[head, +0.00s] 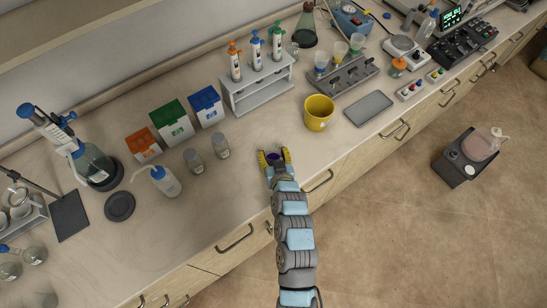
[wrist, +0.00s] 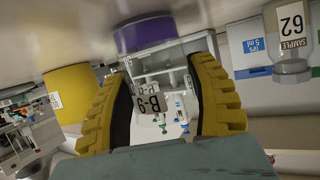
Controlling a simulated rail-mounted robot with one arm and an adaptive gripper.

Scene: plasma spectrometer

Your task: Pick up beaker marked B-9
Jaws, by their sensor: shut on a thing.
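The beaker marked B-9 (wrist: 148,36) is clear glass with purple liquid and a white label. The wrist view is upside down, so its purple bottom is near the top, close to the counter. I cannot tell whether it touches the counter. My gripper (wrist: 166,90) has its two yellow ribbed fingers on either side of the beaker, shut on it. In the head view my gripper (head: 274,157) is near the counter's front edge, with a spot of purple between its fingers. The fingers hide most of the beaker there.
A yellow container (head: 319,113) stands just right of my gripper. Two small bottles (head: 220,146) stand to its left. A pipette rack (head: 257,88) is behind, and a grey tray (head: 369,108) lies further right. The counter directly around my gripper is mostly clear.

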